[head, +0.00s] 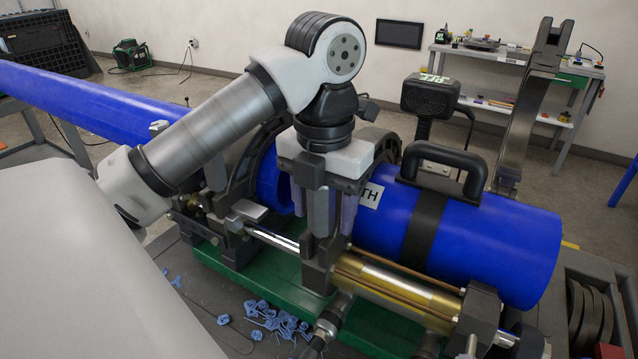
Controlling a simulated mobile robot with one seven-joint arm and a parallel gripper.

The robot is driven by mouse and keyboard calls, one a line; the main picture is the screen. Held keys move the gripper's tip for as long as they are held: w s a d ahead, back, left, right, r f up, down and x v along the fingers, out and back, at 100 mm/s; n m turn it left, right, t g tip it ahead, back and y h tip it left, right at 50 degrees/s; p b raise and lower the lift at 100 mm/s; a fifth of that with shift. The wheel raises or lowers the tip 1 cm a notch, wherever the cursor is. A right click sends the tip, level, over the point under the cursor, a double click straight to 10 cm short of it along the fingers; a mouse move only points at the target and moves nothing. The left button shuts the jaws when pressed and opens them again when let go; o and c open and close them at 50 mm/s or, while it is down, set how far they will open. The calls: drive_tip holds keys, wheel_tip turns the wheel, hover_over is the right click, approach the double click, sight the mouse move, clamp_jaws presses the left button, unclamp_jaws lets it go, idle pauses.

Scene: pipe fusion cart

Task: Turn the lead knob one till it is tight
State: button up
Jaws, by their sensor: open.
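My gripper (325,222) points straight down over the pipe clamps at the middle of the head view. Its pale fingers stand apart, with dark metal clamp parts between and in front of them. I cannot pick out lead knob one with certainty; the gripper and the clamp hardware cover that area. Whether the fingers touch a knob cannot be told. A large blue pipe (508,238) lies in the cart's clamps to the right of the gripper, with a black strap around it.
A long blue pipe (88,95) runs in from the left. A black handle (445,160) stands on the right pipe. A raised clamp arm (537,100) rises at the right. A brass cylinder (395,288) lies in front. Blue shavings (280,322) litter the cart. A workbench (500,58) stands behind.

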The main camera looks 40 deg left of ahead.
drive_tip(key=shift+c, duration=0.2)
drive_tip(key=c, duration=1)
drive_tip(key=m, duration=0.3)
drive_tip(key=shift+d, duration=0.1)
drive_tip(key=shift+m, duration=0.6)
drive_tip(key=o, duration=2)
drive_tip(key=shift+o, duration=0.2)
